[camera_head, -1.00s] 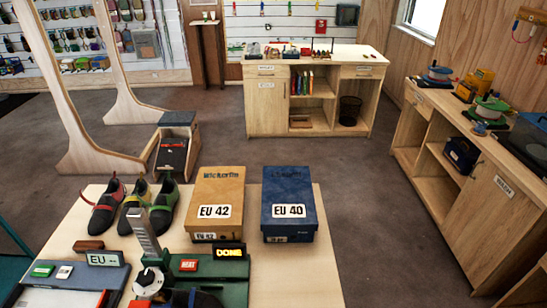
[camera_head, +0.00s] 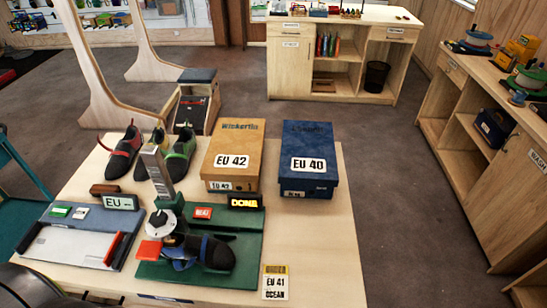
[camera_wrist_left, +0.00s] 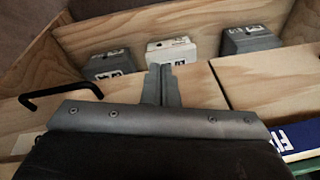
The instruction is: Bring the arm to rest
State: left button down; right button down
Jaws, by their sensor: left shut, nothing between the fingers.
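My left gripper (camera_wrist_left: 162,85) shows in the left wrist view with its two fingers together and nothing between them. It is over pale wooden panels, with small labelled blocks beyond the fingertips. In the head view the gripper itself cannot be made out; a dark rounded part at the bottom left corner looks like my own arm. My right gripper is in neither view. The table (camera_head: 320,250) holds a green measuring device (camera_head: 244,268) with a dark shoe (camera_head: 212,253) on it.
An orange EU 42 box (camera_head: 232,150) and a blue EU 40 box (camera_head: 308,155) stand at the table's back. Several shoes (camera_head: 122,153) stand left of them. A grey tray (camera_head: 62,254) and an order card (camera_head: 275,283) lie nearer. The table's right side is clear.

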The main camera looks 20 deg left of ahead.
pick_arm(q)
jog(key=s+f+b, duration=0.3)
jog(key=s+f, duration=0.4)
jog(key=f, duration=0.4)
jog(key=s+d+f+g+b, duration=0.1)
jog(key=s+f+b, duration=0.2)
jog(key=s+f, duration=0.5)
notch_tip(320, 180, down, 4)
jog(key=shift+d+f, duration=0.1)
jog(key=shift+d, duration=0.1)
jog(key=shift+s, duration=0.15)
